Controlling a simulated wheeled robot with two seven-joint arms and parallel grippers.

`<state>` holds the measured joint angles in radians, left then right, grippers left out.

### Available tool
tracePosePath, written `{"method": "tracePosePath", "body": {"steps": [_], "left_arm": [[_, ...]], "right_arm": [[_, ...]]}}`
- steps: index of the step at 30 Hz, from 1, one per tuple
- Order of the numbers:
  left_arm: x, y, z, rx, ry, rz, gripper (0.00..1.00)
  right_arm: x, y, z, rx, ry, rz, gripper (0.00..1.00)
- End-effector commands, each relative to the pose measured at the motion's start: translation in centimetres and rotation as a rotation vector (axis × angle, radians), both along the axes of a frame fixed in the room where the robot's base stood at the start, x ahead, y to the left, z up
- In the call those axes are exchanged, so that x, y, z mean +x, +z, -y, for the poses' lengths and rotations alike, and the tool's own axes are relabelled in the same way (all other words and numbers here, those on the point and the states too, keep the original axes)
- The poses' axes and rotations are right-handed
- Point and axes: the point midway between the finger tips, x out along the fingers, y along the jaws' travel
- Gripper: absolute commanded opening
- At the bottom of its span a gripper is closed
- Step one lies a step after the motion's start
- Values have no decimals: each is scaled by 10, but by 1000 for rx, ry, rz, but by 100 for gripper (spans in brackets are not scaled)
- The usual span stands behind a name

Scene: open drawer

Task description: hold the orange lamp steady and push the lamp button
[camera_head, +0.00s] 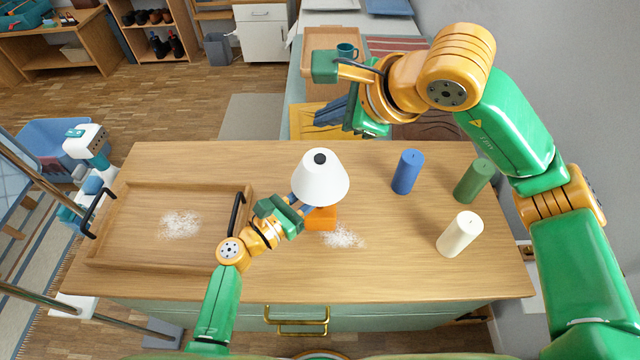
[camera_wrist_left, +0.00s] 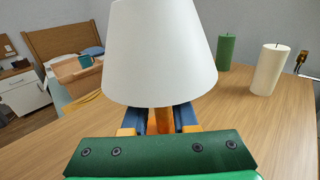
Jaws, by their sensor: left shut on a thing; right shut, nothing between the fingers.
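The lamp has a white shade (camera_head: 320,178) with a dark round button (camera_head: 320,158) on top and an orange base (camera_head: 321,218). It stands upright on the wooden table. My left gripper (camera_head: 306,203) is shut on the lamp's stem below the shade; the left wrist view shows its blue fingers (camera_wrist_left: 163,122) on either side of the orange stem (camera_wrist_left: 162,121). The shade (camera_wrist_left: 160,55) hides the upper stem. My right gripper (camera_head: 328,113) is shut and empty, beyond the table's back edge and apart from the lamp.
Blue (camera_head: 407,171), green (camera_head: 474,181) and white (camera_head: 460,234) candles stand right of the lamp. A wooden tray (camera_head: 125,265) with white grains lies at the left. More grains (camera_head: 343,237) lie in front of the lamp. The table between the lamp and the candles is clear.

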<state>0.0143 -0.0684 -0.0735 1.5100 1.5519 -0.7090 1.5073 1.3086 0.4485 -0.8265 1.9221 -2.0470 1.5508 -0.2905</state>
Motion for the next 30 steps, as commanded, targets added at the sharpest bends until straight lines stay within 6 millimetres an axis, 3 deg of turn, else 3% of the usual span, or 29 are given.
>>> {"method": "tracePosePath", "body": {"steps": [6, 7, 10, 20, 30], "left_arm": [[0, -1, 0, 1, 0, -1, 0], [0, 0, 0, 1, 0, -1, 35], [0, 0, 0, 1, 0, -1, 62], [-2, -1, -3, 1, 1, -1, 62], [-63, -2, -63, 4, 0, -4, 62]], "right_arm": [[0, 0, 0, 0, 0, 0, 0], [0, 0, 0, 0, 0, 0, 0], [0, 0, 0, 0, 0, 0, 0], [0, -1, 0, 0, 0, 0, 0], [0, 0, 0, 0, 0, 0, 0]]}}
